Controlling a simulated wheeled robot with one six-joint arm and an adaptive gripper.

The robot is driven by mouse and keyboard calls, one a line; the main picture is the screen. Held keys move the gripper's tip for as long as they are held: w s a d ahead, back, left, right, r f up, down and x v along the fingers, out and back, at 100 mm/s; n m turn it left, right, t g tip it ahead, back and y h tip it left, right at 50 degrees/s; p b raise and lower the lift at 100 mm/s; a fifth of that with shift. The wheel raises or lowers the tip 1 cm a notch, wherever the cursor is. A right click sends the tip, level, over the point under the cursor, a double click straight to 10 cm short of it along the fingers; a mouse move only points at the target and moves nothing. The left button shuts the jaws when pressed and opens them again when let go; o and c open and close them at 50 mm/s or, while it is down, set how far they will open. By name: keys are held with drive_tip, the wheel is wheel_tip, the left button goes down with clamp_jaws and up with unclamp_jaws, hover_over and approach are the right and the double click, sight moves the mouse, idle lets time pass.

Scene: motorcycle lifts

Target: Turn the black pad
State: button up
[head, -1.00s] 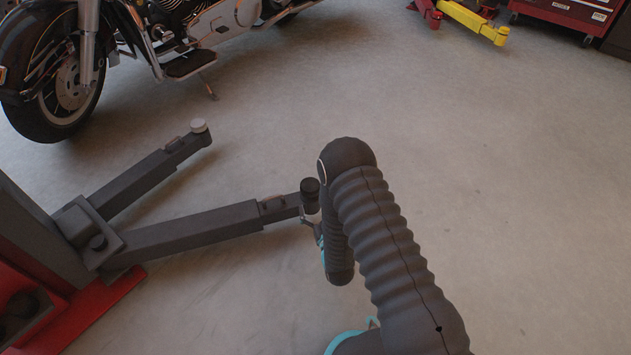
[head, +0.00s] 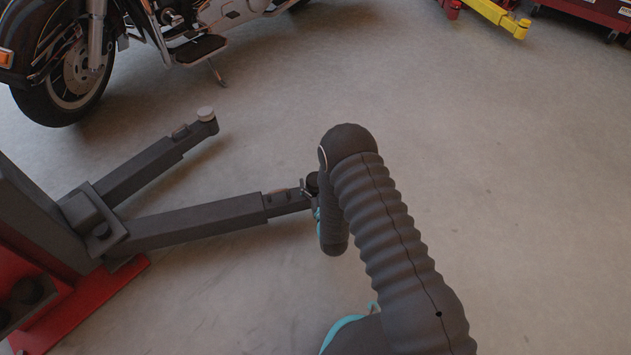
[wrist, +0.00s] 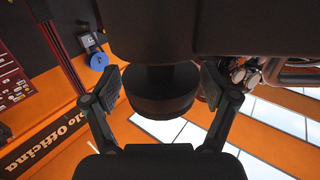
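The black pad (head: 312,181) sits at the tip of the nearer grey lift arm (head: 200,222) in the head view, partly hidden by my arm. In the wrist view the round black pad (wrist: 160,92) shows from below, under the dark lift arm. My gripper (wrist: 160,88) is open around it, with one finger on each side. Narrow gaps seem to show between the finger pads and the pad; I cannot tell whether either finger touches. In the head view my gripper is mostly hidden behind my own arm, beside the pad.
The red and grey lift post (head: 40,260) stands at left. A motorcycle (head: 85,60) stands behind. A yellow lift arm (head: 500,15) is at the back right. The floor at right is clear.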

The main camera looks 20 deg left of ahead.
drive_tip(key=c, duration=0.7)
drive_tip(key=shift+d+f+n+g+y+b, duration=0.1)
drive_tip(key=shift+n+g+y+b, duration=0.35)
drive_tip(key=shift+y, duration=0.25)
drive_tip(key=n+g+y+b, duration=0.1)
drive_tip(key=n+g+y, duration=0.3)
drive_tip(key=n+g, duration=0.1)
drive_tip(key=g, duration=0.1)
drive_tip(key=n+g+y, duration=0.2)
drive_tip(key=g, duration=0.1)
drive_tip(key=shift+y+b, duration=0.3)
drive_tip(key=n+g, duration=0.3)
drive_tip(key=g, duration=0.1)
drive_tip(key=n+g, duration=0.3)
drive_tip(key=g, duration=0.1)
drive_tip(key=shift+f+g+y, duration=0.15)
drive_tip(key=shift+g+y, duration=0.1)
drive_tip(key=shift+y, duration=0.15)
drive_tip(key=n+g+h, duration=0.1)
drive_tip(key=n+g, duration=0.1)
drive_tip(key=g, duration=0.1)
drive_tip(key=n+g+h, duration=0.1)
drive_tip(key=n+g, duration=0.1)
drive_tip(key=g, duration=0.1)
drive_tip(key=shift+s, duration=0.15)
